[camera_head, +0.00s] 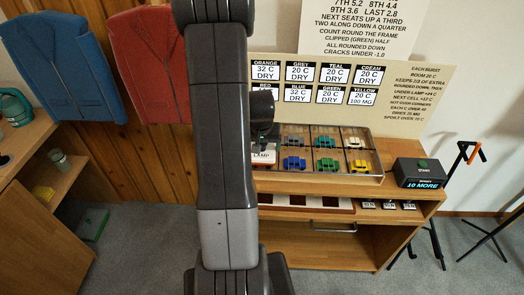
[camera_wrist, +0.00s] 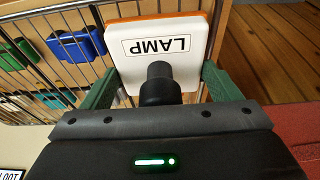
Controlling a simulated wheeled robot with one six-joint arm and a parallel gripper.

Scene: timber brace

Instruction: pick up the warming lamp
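The warming lamp (camera_wrist: 160,48) has a white top labelled LAMP, an orange edge and a black upright knob (camera_wrist: 160,84). In the head view the lamp (camera_head: 263,157) is at the left end of the wire rack, partly hidden by my arm. My gripper (camera_wrist: 160,82) is open, with a green finger on each side of the black knob. Gaps show between the knob and both fingers.
Small toy cars (camera_head: 325,164) sit in the wire rack (camera_head: 378,178) beside the lamp. A dark box reading 10 MORE (camera_head: 420,173) stands at the bench's right end. Label cards (camera_head: 337,73) stand behind the rack.

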